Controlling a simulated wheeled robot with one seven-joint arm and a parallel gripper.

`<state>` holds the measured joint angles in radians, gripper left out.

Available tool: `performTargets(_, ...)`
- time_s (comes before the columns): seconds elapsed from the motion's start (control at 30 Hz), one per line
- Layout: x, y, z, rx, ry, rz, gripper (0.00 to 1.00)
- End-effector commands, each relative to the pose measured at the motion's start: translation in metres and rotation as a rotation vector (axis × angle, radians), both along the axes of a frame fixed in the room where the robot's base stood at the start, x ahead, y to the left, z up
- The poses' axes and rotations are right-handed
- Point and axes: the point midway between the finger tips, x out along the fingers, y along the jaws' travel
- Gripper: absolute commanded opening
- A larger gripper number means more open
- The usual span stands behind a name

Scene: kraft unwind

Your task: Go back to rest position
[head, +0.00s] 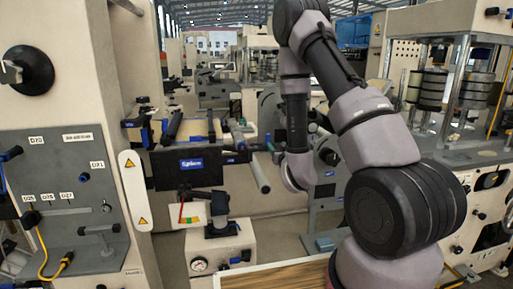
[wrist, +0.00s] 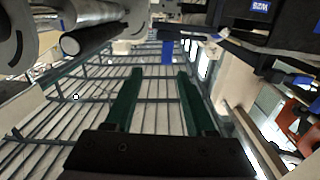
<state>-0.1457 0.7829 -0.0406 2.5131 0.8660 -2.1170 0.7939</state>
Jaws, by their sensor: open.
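My gripper (wrist: 155,80) shows in the wrist view, with two green fingers spread apart and nothing between them. Behind the fingers the wrist view shows the building's far framework and windows. In the head view my arm rises from the lower right, bends at the top and hangs down near the middle. The gripper itself cannot be made out in the head view.
A grey control panel (head: 75,190) with knobs stands at left. A black unit with a blue "Splice" label (head: 191,164) sits beside my arm. A cream machine with stacked discs (head: 428,88) stands at right. A wooden top (head: 275,277) lies at the bottom.

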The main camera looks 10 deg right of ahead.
Motion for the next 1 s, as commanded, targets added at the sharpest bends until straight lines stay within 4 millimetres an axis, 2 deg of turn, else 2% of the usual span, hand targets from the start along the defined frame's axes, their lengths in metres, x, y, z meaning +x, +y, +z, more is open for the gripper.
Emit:
performTargets(0.27,0.015,-0.033,0.072,0.195,0.083,-0.14,0.55)
performTargets(0.37,0.012,-0.039,0.098,0.271,0.149,-0.169,0.55)
performTargets(0.53,-0.008,-0.04,0.138,0.371,0.282,-0.179,0.55)
performTargets(0.67,-0.035,-0.033,0.167,0.422,0.396,-0.161,0.55)
performTargets(0.77,-0.064,-0.027,0.187,0.447,0.486,-0.138,0.55)
performTargets(0.87,-0.099,-0.019,0.205,0.458,0.577,-0.111,0.55)
performTargets(1.0,-0.158,-0.009,0.227,0.46,0.706,-0.073,0.55)
